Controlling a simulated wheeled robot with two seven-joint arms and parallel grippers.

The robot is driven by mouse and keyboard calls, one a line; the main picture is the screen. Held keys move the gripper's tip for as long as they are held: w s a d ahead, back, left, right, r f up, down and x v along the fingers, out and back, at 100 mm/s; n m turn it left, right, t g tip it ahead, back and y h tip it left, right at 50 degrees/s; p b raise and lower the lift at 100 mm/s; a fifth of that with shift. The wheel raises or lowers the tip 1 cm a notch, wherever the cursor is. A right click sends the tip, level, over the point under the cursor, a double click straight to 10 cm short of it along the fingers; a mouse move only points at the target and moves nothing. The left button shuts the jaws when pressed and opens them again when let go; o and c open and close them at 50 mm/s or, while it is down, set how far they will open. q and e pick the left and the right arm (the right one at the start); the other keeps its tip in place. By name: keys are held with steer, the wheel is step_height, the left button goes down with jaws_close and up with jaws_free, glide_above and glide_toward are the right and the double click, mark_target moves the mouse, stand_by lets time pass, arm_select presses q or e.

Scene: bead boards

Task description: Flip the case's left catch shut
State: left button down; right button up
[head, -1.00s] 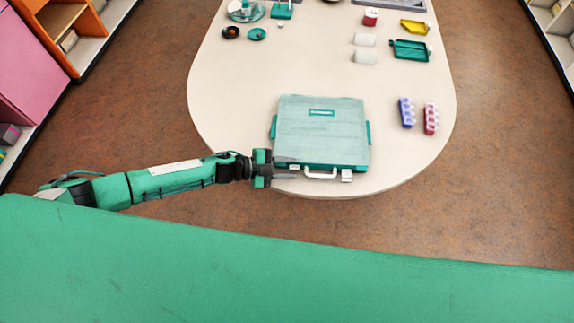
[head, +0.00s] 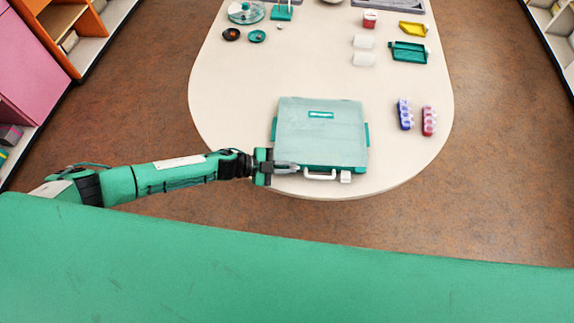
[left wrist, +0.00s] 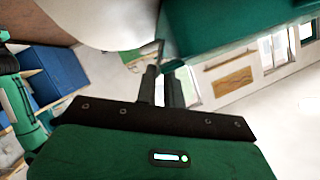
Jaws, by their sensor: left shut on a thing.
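The closed case (head: 320,135), with a pale grey-green lid and green edges, lies flat near the table's front edge. Its white handle (head: 320,176) and white right catch (head: 346,176) are on the front side. My left gripper (head: 287,167) comes in from the left at the case's front left corner, shut, its fingers covering the spot of the left catch. The catch itself is mostly hidden, so its position cannot be told. In the left wrist view, the fingers (left wrist: 160,85) are close together, with the green case (left wrist: 205,25) beyond their tips. My right gripper is out of view.
The pale table (head: 225,110) is clear left of the case. Blue (head: 404,114) and red (head: 429,120) bead pieces lie to the right.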

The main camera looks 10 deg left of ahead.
arm_select(q)
steer(key=c, duration=1.5)
jaws_free()
steer(key=b+v, duration=0.3)
steer(key=v, duration=1)
steer(key=shift+a, duration=0.35)
steer(key=shift+s+r, duration=0.1)
